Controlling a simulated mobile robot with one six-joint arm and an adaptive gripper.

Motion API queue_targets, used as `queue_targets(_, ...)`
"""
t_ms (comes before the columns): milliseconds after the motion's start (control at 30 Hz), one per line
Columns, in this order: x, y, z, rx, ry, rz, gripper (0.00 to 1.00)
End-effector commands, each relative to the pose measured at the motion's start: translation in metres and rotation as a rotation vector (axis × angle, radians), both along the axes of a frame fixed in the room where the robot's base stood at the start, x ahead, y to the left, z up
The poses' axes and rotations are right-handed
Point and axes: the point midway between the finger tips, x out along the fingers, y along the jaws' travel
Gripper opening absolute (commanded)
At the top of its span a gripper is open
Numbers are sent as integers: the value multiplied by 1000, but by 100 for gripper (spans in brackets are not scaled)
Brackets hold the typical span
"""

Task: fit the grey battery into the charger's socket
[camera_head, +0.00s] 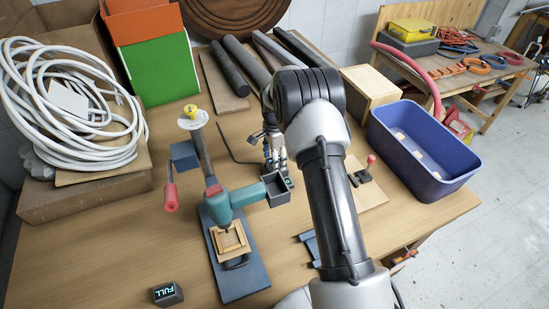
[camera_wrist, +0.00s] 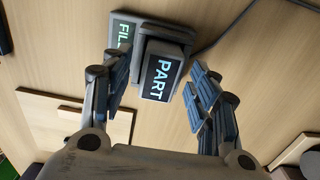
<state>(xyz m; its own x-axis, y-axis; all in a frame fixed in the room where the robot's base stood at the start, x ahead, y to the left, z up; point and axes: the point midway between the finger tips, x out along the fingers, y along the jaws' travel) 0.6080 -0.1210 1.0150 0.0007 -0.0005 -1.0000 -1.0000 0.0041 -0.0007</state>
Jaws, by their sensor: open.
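In the wrist view a dark grey battery (camera_wrist: 162,72) with a lit PART label sits at the charger (camera_wrist: 124,32), whose partly hidden label begins with FIL. How deep it sits in the socket cannot be told. My gripper (camera_wrist: 157,76) is open, its fingers on either side of the battery with gaps showing. In the head view my gripper (camera_head: 274,152) points down beside the teal drill (camera_head: 218,196), and my arm and the drill hide most of the charger. A second dark battery (camera_head: 167,294), labelled FULL, lies at the table's front left.
The drill stands over a blue-grey base (camera_head: 242,282), its handle end close to my gripper. A red-handled tool (camera_head: 171,196) lies left of it. A blue bin (camera_head: 424,153) is at the right, a white hose coil (camera_head: 66,105) at the left. The front-left tabletop is mostly clear.

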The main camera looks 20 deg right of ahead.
Motion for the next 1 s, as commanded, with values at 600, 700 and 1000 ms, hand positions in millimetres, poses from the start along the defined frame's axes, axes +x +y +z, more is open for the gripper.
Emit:
queue_targets(600,1,0,50,-1,-4,0,56)
queue_targets(700,1,0,72,-1,-5,0,56)
queue_targets(1000,0,0,115,0,-1,0,56)
